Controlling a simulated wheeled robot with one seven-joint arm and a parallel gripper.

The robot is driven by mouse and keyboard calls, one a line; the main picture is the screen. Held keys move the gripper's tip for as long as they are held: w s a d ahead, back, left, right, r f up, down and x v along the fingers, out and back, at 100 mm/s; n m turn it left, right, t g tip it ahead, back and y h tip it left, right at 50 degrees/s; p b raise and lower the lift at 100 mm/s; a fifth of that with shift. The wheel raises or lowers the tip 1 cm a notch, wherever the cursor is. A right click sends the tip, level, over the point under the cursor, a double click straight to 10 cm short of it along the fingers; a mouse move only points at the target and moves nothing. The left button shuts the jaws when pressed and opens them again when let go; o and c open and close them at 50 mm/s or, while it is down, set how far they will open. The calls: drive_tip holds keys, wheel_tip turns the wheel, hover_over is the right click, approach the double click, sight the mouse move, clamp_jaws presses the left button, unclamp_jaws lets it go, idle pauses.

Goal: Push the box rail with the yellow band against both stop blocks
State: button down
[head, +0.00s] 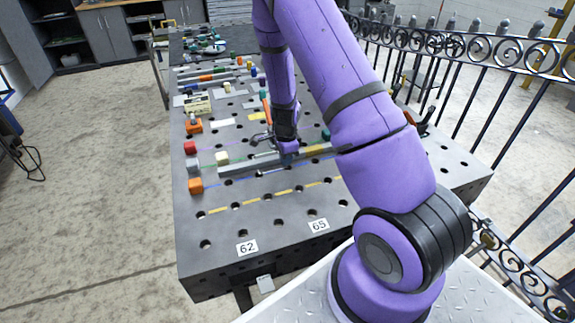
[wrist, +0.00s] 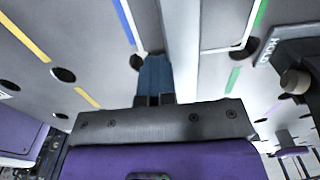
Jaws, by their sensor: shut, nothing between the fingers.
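A long grey box rail (head: 245,167) lies across the near half of the dark perforated table. A yellowish patch shows near its right part, beside my arm. In the wrist view the rail (wrist: 182,50) runs up the picture as a pale bar. My gripper (head: 289,151) is low over the table at the rail's middle. In the wrist view its blue fingers (wrist: 154,75) are shut and empty, just left of the rail, on the blue line's side. I cannot tell whether they touch it. I cannot tell which blocks are the stop blocks. My arm hides the rail's right end.
A cream block (head: 222,158) stands by the rail's left end. A black clamp-like part (wrist: 300,60) is right of the rail. The near table (head: 235,225) is clear. An iron fence (head: 470,60) runs along the right.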

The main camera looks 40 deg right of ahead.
drive_tip(key=shift+w+d, duration=0.25)
drive_tip(key=shift+w, duration=0.5)
drive_tip(key=shift+w+d, duration=0.2)
drive_tip(key=shift+w, duration=0.55)
drive_tip(key=shift+s, duration=0.1)
drive_tip(key=shift+s+a, duration=0.2)
drive_tip(key=shift+s, duration=0.35)
drive_tip(key=shift+s+a, duration=0.15)
drive_tip(key=shift+s, duration=0.4)
wheel_tip(320, 180, up, 8)
idle(0.5)
idle(0.4)
